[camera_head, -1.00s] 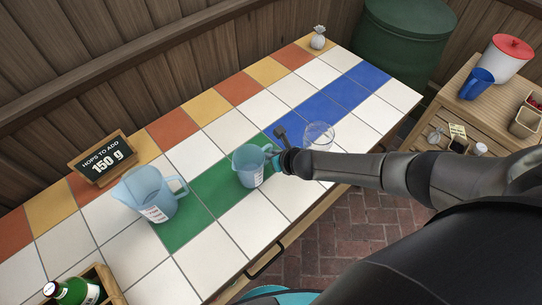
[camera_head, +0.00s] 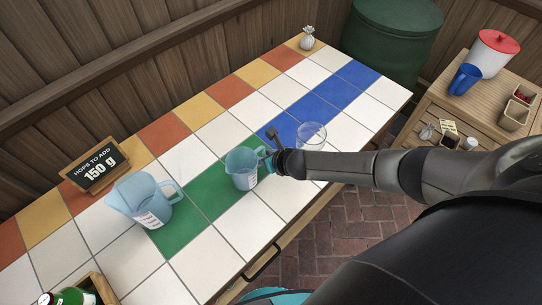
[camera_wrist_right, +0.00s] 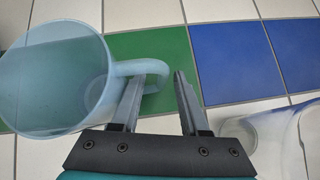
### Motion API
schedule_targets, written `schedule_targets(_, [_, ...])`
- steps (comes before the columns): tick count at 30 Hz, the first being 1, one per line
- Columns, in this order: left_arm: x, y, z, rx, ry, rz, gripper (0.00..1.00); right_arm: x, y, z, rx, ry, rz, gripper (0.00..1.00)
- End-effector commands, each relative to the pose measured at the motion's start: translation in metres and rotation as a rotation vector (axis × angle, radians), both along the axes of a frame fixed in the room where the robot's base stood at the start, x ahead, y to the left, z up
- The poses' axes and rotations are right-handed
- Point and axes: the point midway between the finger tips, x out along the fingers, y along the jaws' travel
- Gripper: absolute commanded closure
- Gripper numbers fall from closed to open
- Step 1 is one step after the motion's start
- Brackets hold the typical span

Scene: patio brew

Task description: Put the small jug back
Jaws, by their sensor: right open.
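The small jug (camera_head: 241,170), pale blue and see-through with a white label, stands upright on the green tiles of the table. It also shows at the left of the right wrist view (camera_wrist_right: 50,85), and looks empty. My right gripper (camera_head: 270,160) is at its handle. In the right wrist view the open fingers (camera_wrist_right: 158,95) point at the handle, whose outer end shows between them; whether they touch it I cannot tell. My left gripper is out of view.
A clear glass vessel (camera_head: 312,135) stands close to my right gripper. A sign (camera_head: 95,166) reads "Hops to add 150 g". A small pouch (camera_head: 307,38) sits at the far corner. The blue tiles are mostly clear.

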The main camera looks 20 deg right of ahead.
Motion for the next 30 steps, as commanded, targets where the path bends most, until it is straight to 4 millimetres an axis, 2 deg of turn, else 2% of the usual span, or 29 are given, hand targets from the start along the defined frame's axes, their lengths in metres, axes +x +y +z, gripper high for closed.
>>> schedule_targets(19, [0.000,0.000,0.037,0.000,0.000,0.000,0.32,-0.065,-0.014,0.068,-0.001,0.001,0.001,0.56])
schedule_targets(24, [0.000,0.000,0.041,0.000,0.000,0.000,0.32,-0.077,-0.017,0.080,-0.001,0.001,-0.001,0.56])
schedule_targets(30, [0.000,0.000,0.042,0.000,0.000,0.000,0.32,-0.082,-0.017,0.085,0.000,0.000,0.000,0.56])
